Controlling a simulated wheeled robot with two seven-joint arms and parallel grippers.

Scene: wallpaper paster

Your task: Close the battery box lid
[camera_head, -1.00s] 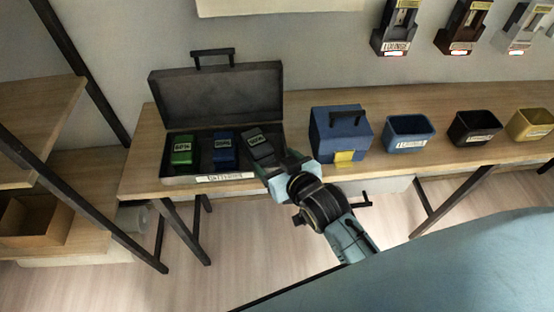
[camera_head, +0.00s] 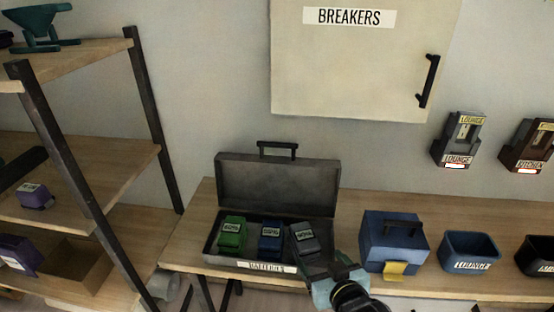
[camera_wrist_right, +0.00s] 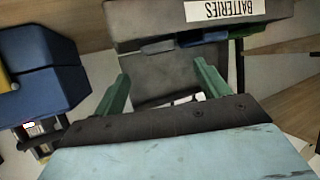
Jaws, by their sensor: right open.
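The battery box (camera_head: 212,255) is dark grey and stands on the bench with its lid (camera_head: 278,187) raised upright at the back. A green battery (camera_head: 232,234), a blue battery (camera_head: 270,240) and a dark grey battery (camera_head: 304,240) stand inside. My right gripper (camera_head: 325,272) is at the box's front right, close to the dark battery; its tips are hard to make out there. In the right wrist view, its green fingers (camera_wrist_right: 160,88) are spread apart, with a dark grey surface showing between them. The box's front label (camera_wrist_right: 225,9) appears upside down. My left gripper is not visible.
A blue case (camera_head: 393,238) with a handle stands right of the box, close to my right arm. A blue LOUNGE bin (camera_head: 469,254) stands further right. A shelf rack (camera_head: 85,175) stands left. A BREAKERS cabinet (camera_head: 360,65) hangs on the wall above.

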